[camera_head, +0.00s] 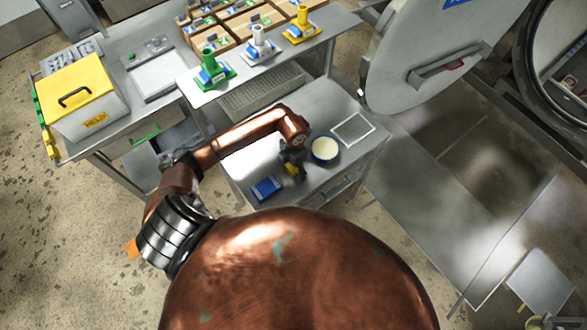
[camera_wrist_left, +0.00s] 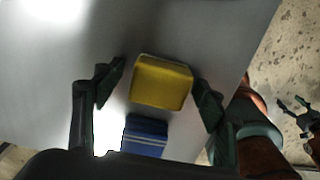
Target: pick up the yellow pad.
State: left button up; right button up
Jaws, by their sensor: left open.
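The yellow pad (camera_wrist_left: 161,82) lies on the grey metal table top in the left wrist view, a small block with a paler rim. In the head view only a bit of it (camera_head: 292,170) shows beneath my left gripper (camera_head: 293,163). In the left wrist view my left gripper (camera_wrist_left: 160,88) is open, with one finger on each side of the yellow pad. I cannot tell whether the fingers touch it. A dark gripper, seemingly my right one (camera_wrist_left: 295,108), shows small at the right edge of that view; its jaw state is unclear.
A blue pad (camera_head: 266,188) lies close by the yellow one. A round blue-rimmed dish (camera_head: 325,150) and a white-framed square (camera_head: 353,128) are on the same table. A shelf with green, white and yellow stands (camera_head: 303,28) is behind. The table's right edge is near.

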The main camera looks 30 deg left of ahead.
pick_arm(q)
jog(key=shift+c, duration=0.6)
jog(key=c, duration=1.1)
jog(key=shift+r, duration=0.15)
jog(key=shift+r, duration=0.5)
jog(key=s+d+r, duration=0.3)
jog(key=r, duration=0.1)
jog(key=s+d+r+b, duration=0.1)
jog(key=s+d+r, duration=0.2)
jog(key=s+r, duration=0.1)
jog(key=s+d+r+b, duration=0.1)
jog(key=s+d+r, duration=0.2)
jog(key=shift+s+d+r, duration=0.15)
jog(key=shift+d+r, duration=0.15)
jog(key=shift+r, duration=0.1)
